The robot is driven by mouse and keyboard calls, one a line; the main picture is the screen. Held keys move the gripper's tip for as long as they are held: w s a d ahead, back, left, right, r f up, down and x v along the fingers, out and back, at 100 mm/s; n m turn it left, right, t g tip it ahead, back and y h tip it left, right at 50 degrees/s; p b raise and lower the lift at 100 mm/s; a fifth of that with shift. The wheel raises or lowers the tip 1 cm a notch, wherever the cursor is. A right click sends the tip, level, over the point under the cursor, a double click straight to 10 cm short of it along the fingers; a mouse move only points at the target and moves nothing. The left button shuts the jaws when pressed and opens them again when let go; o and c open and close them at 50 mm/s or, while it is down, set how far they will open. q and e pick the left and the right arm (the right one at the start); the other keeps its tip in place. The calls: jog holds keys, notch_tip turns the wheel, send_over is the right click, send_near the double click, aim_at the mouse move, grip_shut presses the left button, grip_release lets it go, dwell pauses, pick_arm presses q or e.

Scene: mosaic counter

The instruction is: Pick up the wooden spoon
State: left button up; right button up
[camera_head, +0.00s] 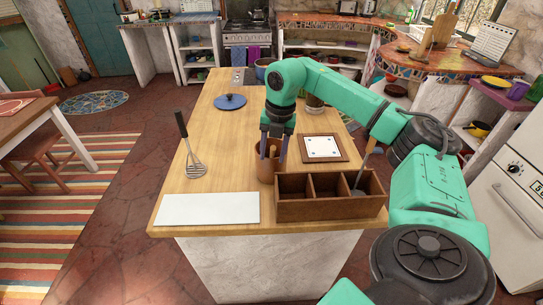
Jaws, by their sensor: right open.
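My right gripper (274,152) points down over the near part of the wooden counter, its jaws open around the top of a brown cylindrical holder (266,169). I cannot make out a wooden spoon clearly; the gripper covers the holder's mouth, and any spoon there is hidden or too small to tell. A long-handled utensil (363,172) leans in the right compartment of a brown divided box (330,209); its material is unclear. My left gripper is out of view.
A white board (207,209) lies at the front left. A framed white tile (323,147) lies right of the holder. A blue lid (229,101) lies farther back.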

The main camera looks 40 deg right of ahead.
jog(key=shift+w+f, duration=0.1)
jog(key=shift+f, duration=0.05)
grip_shut()
